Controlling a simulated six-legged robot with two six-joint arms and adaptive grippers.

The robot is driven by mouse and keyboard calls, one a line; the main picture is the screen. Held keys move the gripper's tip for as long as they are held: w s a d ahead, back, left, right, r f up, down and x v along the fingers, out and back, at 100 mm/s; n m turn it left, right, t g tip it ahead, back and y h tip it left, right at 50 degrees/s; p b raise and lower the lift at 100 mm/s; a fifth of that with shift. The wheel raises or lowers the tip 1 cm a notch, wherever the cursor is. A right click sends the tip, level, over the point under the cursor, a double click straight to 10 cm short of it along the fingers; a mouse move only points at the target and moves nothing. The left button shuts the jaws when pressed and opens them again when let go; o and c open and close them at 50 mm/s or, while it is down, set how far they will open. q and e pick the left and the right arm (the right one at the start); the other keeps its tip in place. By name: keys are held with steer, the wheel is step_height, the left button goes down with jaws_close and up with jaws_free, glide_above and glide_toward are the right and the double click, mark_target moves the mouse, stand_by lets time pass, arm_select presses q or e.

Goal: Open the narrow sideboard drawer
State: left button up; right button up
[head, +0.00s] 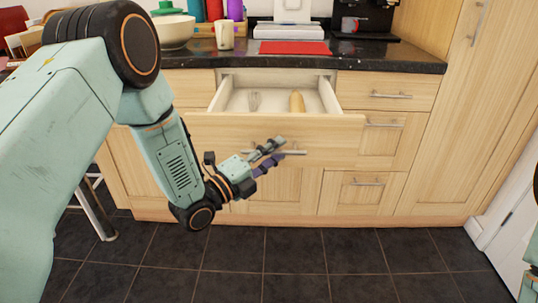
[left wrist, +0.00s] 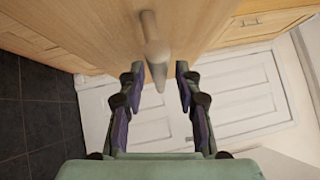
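The sideboard drawer (head: 220,126) is pulled well out, and its inside shows from above. Its bar handle (head: 292,153) is on the front face; the handle also shows in the left wrist view (left wrist: 154,45). My left gripper (head: 272,152) is at the handle, in front of the drawer. In the left wrist view its fingers (left wrist: 158,88) are spread apart, with the handle's end between them and a gap visible on each side. My right gripper is out of view.
Closed drawers (head: 388,93) are on the right. The dark worktop (head: 400,60) above holds a mug (head: 224,35), a bowl and a red mat. The tiled floor in front is clear.

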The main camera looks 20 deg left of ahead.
arm_select(q)
steer(key=v, duration=1.2)
stand_by(0.4)
steer(key=s+f+n+g+y+p, duration=0.1)
steer(key=s+f+n+g+y, duration=0.25)
steer(key=f+n, duration=0.55)
steer(key=s+f+n+g+y, duration=0.35)
steer(key=f+n, duration=0.35)
steer(key=n, duration=0.3)
steer(key=s+f+n+g+y+p, duration=0.1)
steer(key=s+g, duration=0.4)
steer(key=s, duration=0.6)
steer(key=s+f+n+g+y+p, duration=0.1)
steer(key=s+f+n+g+p, duration=0.2)
steer(key=s, duration=0.9)
steer(key=n+g, duration=0.2)
steer(key=n, duration=0.1)
steer(key=shift+s+f+y+p, duration=0.2)
steer(key=shift+s+y+p, duration=0.05)
steer(key=shift+y+p, duration=0.15)
